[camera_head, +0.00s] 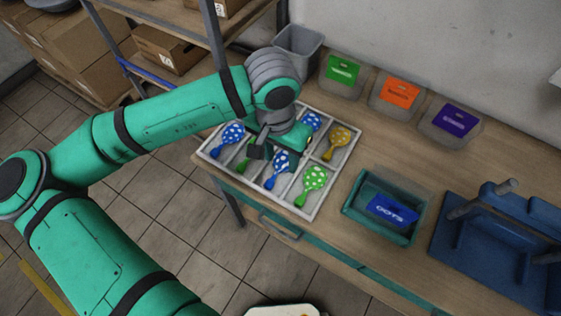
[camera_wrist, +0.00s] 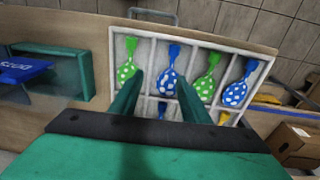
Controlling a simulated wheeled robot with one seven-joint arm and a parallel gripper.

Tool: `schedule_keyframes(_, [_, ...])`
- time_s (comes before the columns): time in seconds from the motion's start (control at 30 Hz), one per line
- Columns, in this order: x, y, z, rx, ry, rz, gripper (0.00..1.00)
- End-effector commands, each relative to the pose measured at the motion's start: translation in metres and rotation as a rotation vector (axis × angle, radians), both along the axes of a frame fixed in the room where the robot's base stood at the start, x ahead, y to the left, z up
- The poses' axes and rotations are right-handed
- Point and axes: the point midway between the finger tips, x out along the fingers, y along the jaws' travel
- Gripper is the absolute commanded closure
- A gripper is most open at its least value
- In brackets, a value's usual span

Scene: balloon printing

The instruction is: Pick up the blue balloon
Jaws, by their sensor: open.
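A blue balloon with white dots (camera_head: 281,161) lies in a front compartment of the pale divided tray (camera_head: 305,213). It also shows in the wrist view (camera_wrist: 169,82), with its neck toward the top of the picture. My gripper (camera_wrist: 160,77) is open and empty, its two green fingers on either side of this balloon in the picture. I cannot tell how far above it they are. In the head view my gripper (camera_head: 268,153) is over the tray's middle and hides part of it. Other blue balloons lie at the left (camera_head: 233,134) and at the back (camera_head: 311,122).
Green dotted balloons (camera_head: 315,178) lie on both sides of the blue one, and a yellow balloon (camera_head: 339,138) lies behind. Tray dividers run between them. A teal bin (camera_head: 376,232) and blue fixture (camera_head: 500,240) stand right. Labelled bins (camera_head: 343,74) and a grey bin (camera_head: 298,48) line the wall.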

Motion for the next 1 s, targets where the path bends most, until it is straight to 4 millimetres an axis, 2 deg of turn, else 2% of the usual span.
schedule_keyframes(0.1, [-0.004,0.017,-0.001,0.051,0.02,0.019,0.58])
schedule_keyframes(0.2, [-0.005,0.022,-0.009,0.063,0.025,0.026,0.58])
schedule_keyframes(0.4, [-0.005,0.022,-0.039,0.061,0.026,0.027,0.58])
schedule_keyframes(0.73, [-0.004,0.023,-0.064,0.059,0.024,0.026,0.58])
schedule_keyframes(1.0, [-0.003,0.029,-0.1,0.059,0.024,0.024,0.58])
